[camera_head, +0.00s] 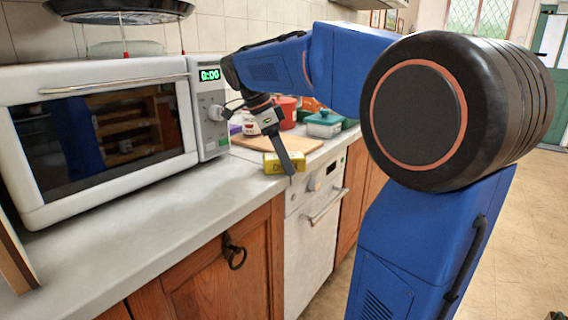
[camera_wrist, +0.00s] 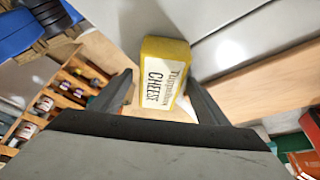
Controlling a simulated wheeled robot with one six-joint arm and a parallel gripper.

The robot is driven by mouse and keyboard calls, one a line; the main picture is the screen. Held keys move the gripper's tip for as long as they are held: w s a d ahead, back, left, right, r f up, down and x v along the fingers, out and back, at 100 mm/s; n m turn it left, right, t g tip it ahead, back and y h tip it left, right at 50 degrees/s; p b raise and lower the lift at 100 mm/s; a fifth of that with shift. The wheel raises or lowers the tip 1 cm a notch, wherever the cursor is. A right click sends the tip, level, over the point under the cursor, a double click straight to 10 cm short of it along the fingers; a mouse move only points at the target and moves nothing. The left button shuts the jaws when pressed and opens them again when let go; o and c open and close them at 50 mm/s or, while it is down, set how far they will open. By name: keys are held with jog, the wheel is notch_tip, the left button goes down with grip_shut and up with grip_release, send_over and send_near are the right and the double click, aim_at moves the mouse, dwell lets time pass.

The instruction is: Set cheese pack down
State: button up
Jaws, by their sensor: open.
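The cheese pack (camera_head: 279,164) is a small yellow block with a white label. It rests on the grey counter (camera_head: 150,199) near the front edge, to the right of the microwave. In the wrist view the cheese pack (camera_wrist: 163,75) shows its "CHEESE" label, between and beyond the fingertips. My gripper (camera_head: 286,168) points down at the pack, with a finger in front of it. In the wrist view my gripper (camera_wrist: 160,92) has its two fingers spread, with a gap visible beside the pack. The pack's far side is hidden.
A white microwave (camera_head: 110,110) stands on the left of the counter. A wooden board (camera_head: 300,143) lies behind the pack. A red container (camera_head: 287,110) and a teal-lidded container (camera_head: 323,123) stand farther back. A white appliance front (camera_head: 318,225) is below the counter.

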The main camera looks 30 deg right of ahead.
jog(key=shift+c, duration=0.6)
jog(key=c, duration=1.4)
jog(key=shift+o, duration=0.2)
